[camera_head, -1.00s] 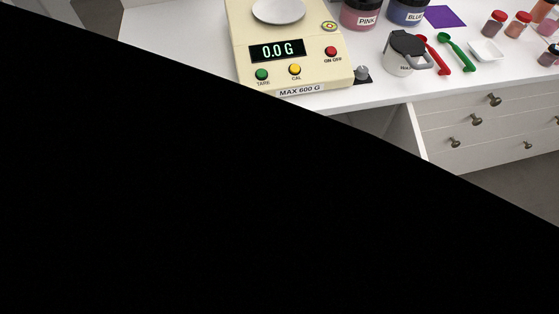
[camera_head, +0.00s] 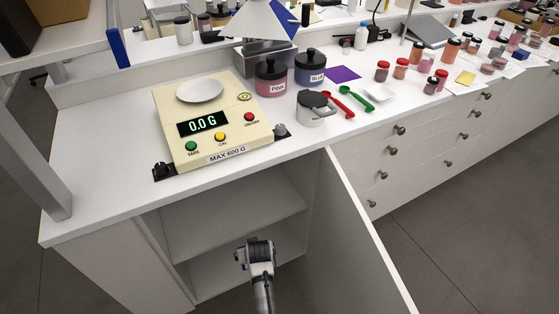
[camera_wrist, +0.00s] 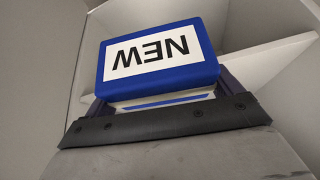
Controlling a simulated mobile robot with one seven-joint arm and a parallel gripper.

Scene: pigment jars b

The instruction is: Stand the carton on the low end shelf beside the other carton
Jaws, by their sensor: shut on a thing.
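A blue box-like carton with a white label reading NEW, upside down in the picture (camera_wrist: 155,58), is held by my gripper (camera_wrist: 160,100) in the wrist view. A finger shows at each side of the carton, and its pale lower side faces the gripper. In the head view my arm's end (camera_head: 258,252) is inside the open cabinet under the counter, in front of its lower part. The carton and fingertips are hidden there. I cannot make out another carton inside the cabinet.
The cabinet has a middle shelf (camera_head: 235,220), and its open door (camera_head: 370,240) stands to the right of my arm. The counter above holds a scale (camera_head: 215,130) and jars. Pale panels surround the carton in the wrist view.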

